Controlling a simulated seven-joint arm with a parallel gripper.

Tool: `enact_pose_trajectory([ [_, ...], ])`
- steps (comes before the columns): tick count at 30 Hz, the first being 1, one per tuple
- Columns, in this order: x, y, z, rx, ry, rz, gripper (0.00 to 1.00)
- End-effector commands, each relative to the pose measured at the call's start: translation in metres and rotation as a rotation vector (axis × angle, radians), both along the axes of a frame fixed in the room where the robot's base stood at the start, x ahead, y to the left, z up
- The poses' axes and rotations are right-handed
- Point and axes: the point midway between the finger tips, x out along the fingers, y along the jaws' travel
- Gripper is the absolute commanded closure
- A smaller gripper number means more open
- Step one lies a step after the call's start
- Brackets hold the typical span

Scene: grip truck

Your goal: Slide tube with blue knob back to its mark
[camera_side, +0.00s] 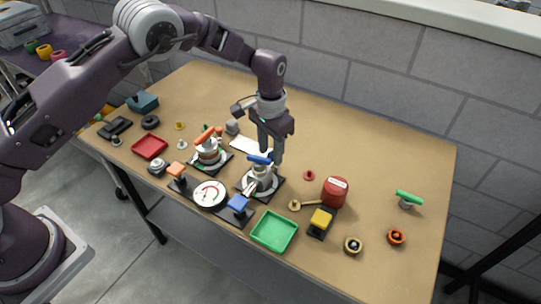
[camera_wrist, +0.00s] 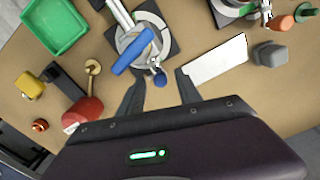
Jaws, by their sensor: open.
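The blue knob (camera_wrist: 160,80) sits at the end of a short grey tube (camera_wrist: 155,62) on the round device with a blue lever (camera_wrist: 131,53). This device stands on a dark square plate, and its blue lever also shows in the side view (camera_side: 259,160). My gripper (camera_wrist: 160,76) is open and empty. In the wrist view the blue knob appears between its fingertips; I cannot tell whether they touch it. In the side view my gripper (camera_side: 270,155) points down just behind the device, and the knob is hard to make out. The mark cannot be made out.
A similar device with an orange lever (camera_side: 208,138) stands to the left. A white card (camera_side: 250,145) lies behind. A dial (camera_side: 209,194), a blue block (camera_side: 238,204) and a green tray (camera_side: 274,231) are in front. A red canister (camera_side: 335,192) stands right; the back right is clear.

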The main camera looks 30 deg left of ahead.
Motion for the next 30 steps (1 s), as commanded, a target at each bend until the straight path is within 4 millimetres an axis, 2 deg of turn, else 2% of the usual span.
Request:
enact_pose_trajectory([
  [1, -0.001, 0.0, -0.009, 0.001, 0.002, 0.0, 0.59],
  [5, 0.0, 0.0, -0.022, 0.0, 0.0, 0.0, 0.59],
  [13, 0.0, 0.0, -0.025, 0.0, -0.001, 0.0, 0.59],
  [19, 0.0, 0.0, -0.025, 0.0, -0.001, 0.0, 0.98],
  [30, 0.0, 0.0, -0.024, 0.0, -0.001, 0.001, 1.0],
])
